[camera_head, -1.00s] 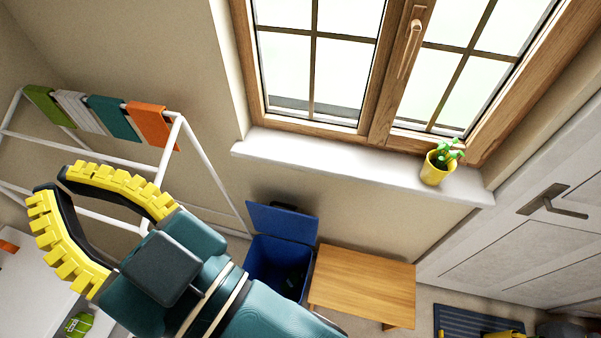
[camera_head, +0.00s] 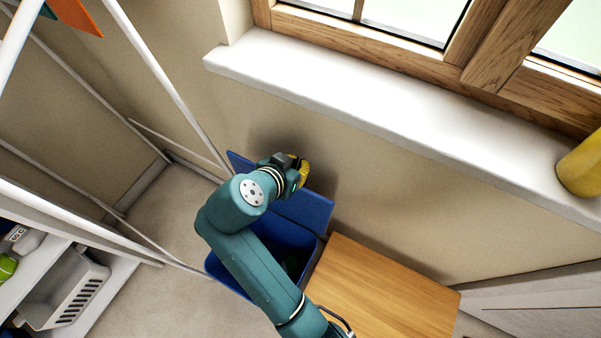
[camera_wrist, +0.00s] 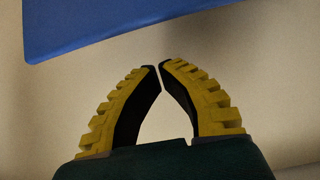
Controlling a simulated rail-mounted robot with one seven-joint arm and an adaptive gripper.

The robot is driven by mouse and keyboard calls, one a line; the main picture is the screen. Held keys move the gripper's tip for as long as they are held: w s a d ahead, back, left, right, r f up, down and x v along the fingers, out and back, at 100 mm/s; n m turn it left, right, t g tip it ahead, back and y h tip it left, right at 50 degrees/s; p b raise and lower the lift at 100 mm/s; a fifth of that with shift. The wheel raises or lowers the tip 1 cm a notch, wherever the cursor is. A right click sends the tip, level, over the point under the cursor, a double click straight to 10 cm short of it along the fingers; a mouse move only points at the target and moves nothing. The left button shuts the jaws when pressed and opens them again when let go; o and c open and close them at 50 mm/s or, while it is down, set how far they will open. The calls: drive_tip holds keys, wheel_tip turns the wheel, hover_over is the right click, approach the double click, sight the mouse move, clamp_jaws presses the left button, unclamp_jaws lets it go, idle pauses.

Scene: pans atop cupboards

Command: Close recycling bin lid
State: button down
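The blue recycling bin (camera_head: 222,272) stands on the floor against the wall, and its inside is partly hidden by my arm. Its blue lid (camera_head: 308,212) is open, raised at the back of the bin on the wall side. My gripper (camera_head: 303,172) is at the lid's upper edge, close to the wall; I cannot tell from here if they touch. In the wrist view the yellow-padded fingers (camera_wrist: 160,65) have their tips almost together with nothing between them. The lid's edge (camera_wrist: 100,22) crosses the top left there, apart from the fingertips.
A wooden table (camera_head: 375,290) stands right beside the bin. The white windowsill (camera_head: 380,115) juts out above, with a yellow pot (camera_head: 582,165) at its right. A white drying rack (camera_head: 150,60) and a shelf with a grey basket (camera_head: 65,290) are at the left.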

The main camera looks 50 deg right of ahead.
sight(315, 153)
drive_tip(key=b+x, duration=0.1)
drive_tip(key=x, duration=0.7)
drive_tip(key=shift+w+d+f+b, duration=0.1)
drive_tip(key=shift+d+f+b, duration=0.1)
drive_tip(key=shift+d+b, duration=0.1)
drive_tip(key=a, duration=0.2)
drive_tip(key=a+f, duration=0.1)
drive_tip(key=shift+s+a+f, duration=0.1)
drive_tip(key=shift+s, duration=0.15)
drive_tip(key=shift+s+a, duration=0.1)
